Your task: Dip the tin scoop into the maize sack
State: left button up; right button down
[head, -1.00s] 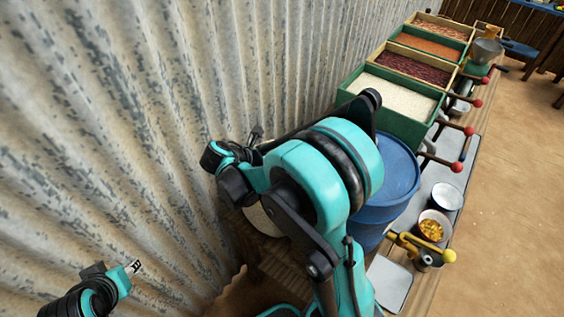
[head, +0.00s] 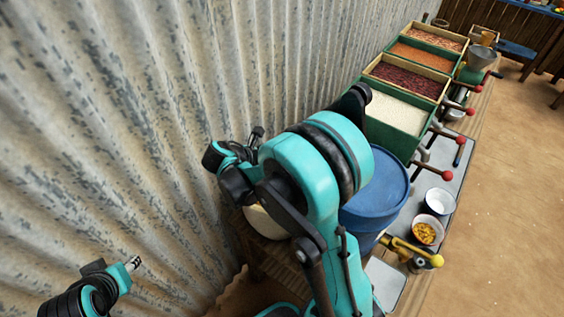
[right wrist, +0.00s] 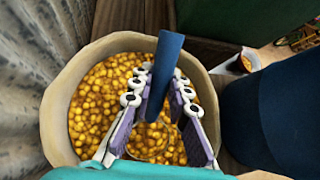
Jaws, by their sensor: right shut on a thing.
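The maize sack (right wrist: 62,95), a cream rim around yellow kernels, fills the middle of the right wrist view. In the head view, part of its pale side (head: 262,222) shows behind my right arm. My right gripper (right wrist: 158,90) is over the sack opening, its pads shut on the blue handle of the tin scoop (right wrist: 168,50). A faint round outline below the pads may be the scoop's bowl among the kernels; its depth is unclear. My left gripper (head: 133,264) is at the lower left near the corrugated wall, away from the sack; its jaws are too small to read.
A blue drum (head: 377,195) stands right beside the sack. The corrugated wall (head: 120,130) is close on the left. Green grain bins (head: 395,135) line the bench behind. A bowl of maize (head: 427,230) and a white bowl (head: 440,202) sit at right.

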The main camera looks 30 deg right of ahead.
pick_arm(q)
jog(key=shift+r+p, duration=0.7)
jog(key=shift+r, duration=0.05)
pick_arm(e)
jog(key=shift+w+d+r, duration=0.15)
jog(key=shift+d+r, duration=0.2)
jog(key=shift+r, duration=0.45)
jog(key=shift+w+d+r, duration=0.1)
jog(key=shift+d+r, duration=0.25)
jog(key=shift+r, duration=0.4)
